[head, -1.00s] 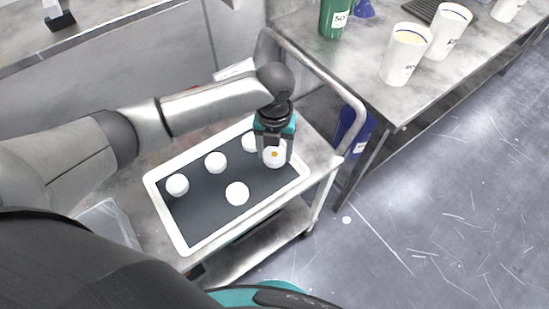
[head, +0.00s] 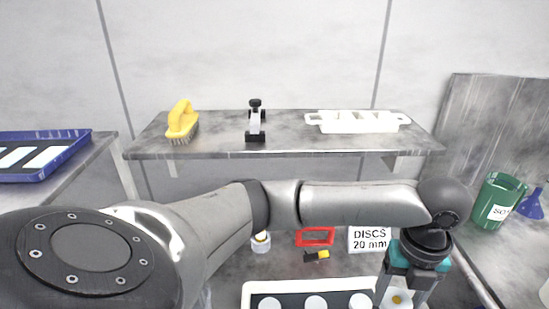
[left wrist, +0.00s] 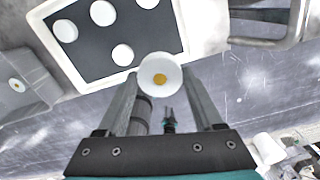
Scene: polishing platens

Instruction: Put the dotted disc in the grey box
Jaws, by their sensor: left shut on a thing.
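My left gripper (head: 402,291) is at the lower right of the head view, shut on the dotted disc (head: 398,300), a white disc with an orange-yellow dot. In the left wrist view, the disc (left wrist: 160,70) sits between the tips of the left gripper (left wrist: 160,83), clear in front of the tray. The box is not visible in the head view. My right gripper is not in view.
A white-rimmed tray (head: 250,288) with a dark mat holds several plain white discs. Behind it stand a "DISCS 20 mm" sign (head: 369,239) and a red-framed item (head: 315,237). A shelf (head: 210,147) carries a yellow brush (head: 183,122). A green container (head: 494,203) stands right.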

